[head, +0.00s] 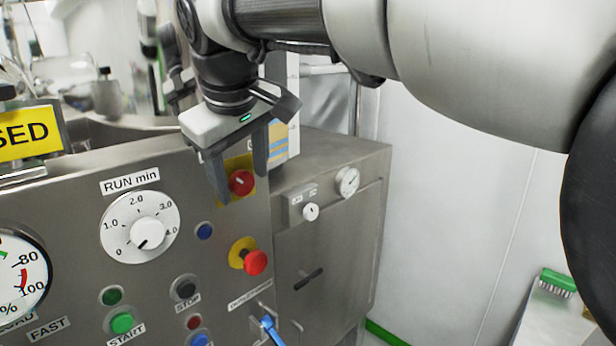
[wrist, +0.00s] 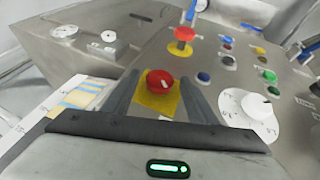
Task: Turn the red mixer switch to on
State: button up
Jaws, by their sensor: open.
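The red mixer switch (head: 241,182) is a round red knob with a pale pointer mark, on a yellow square plate on the grey panel. It also shows in the wrist view (wrist: 160,81), with its yellow plate (wrist: 158,103) behind it. My gripper (head: 238,188) is open, with one finger on each side of the knob. In the wrist view the fingers stand apart left and right of the knob, with visible gaps. I cannot tell how far the fingertips are from the panel. The plate's lettering is not readable.
Below the switch is a red emergency-type button (head: 255,262) on a yellow ring. A RUN min dial (head: 148,232) is to the left, with START (head: 122,323) and STOP (head: 185,288) buttons below. A blue-handled lever (head: 270,328) sticks out low. A small box with a knob (head: 310,211) is right.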

jog(key=shift+w+f, duration=0.1)
jog(key=shift+f, duration=0.1)
jog(key=c, duration=1.1)
jog(key=shift+o, duration=0.2)
